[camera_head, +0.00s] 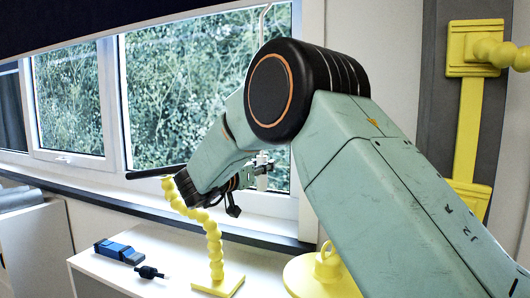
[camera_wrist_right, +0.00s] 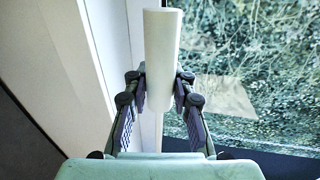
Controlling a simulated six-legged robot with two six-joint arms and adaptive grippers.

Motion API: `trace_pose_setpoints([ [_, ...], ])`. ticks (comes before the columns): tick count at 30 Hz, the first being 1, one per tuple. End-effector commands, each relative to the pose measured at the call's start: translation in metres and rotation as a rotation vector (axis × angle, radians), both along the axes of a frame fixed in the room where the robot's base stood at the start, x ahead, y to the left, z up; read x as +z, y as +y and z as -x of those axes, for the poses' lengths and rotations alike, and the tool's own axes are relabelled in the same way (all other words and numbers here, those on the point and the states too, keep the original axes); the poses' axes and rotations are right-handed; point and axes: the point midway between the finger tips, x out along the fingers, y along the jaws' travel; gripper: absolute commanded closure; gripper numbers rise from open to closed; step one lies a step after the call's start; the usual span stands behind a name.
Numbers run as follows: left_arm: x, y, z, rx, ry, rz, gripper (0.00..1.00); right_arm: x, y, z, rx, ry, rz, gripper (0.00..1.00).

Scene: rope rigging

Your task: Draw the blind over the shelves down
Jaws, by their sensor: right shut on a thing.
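The dark blind (camera_head: 110,22) hangs across the top of the window in the head view, with its lower part above most of the glass. A thin pale cord (camera_head: 263,22) comes down in front of the window and passes behind my right arm. My right gripper (camera_head: 258,170) is beside the window, partly hidden by my own arm. In the right wrist view, my right gripper (camera_wrist_right: 160,88) is shut on a white cylindrical pull handle (camera_wrist_right: 163,38), with one finger on each side. My left gripper is not in view.
A white shelf unit (camera_head: 90,270) below the window bears a blue block (camera_head: 119,251), a black plug (camera_head: 150,272) and a yellow jointed stand (camera_head: 214,245). A yellow ringed base (camera_head: 318,277) stands to its right. A yellow wall fixture (camera_head: 468,120) is at right.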

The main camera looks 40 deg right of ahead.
Motion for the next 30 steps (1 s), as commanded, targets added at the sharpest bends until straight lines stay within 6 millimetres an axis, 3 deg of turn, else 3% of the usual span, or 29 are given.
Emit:
trace_pose_setpoints([
  [1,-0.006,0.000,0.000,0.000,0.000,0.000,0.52,-0.015,0.001,0.000,0.000,0.006,0.002,1.00],
  [7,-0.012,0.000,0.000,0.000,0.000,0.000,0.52,-0.037,0.001,0.001,0.001,0.003,0.001,1.00],
  [22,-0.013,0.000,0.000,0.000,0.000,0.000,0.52,-0.043,0.002,0.003,0.003,0.001,0.001,1.00],
  [23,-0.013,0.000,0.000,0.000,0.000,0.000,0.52,-0.043,0.002,0.003,0.003,0.001,0.001,0.76],
  [30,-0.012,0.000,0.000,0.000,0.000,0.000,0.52,-0.043,0.001,0.003,0.002,0.001,0.001,0.56],
])
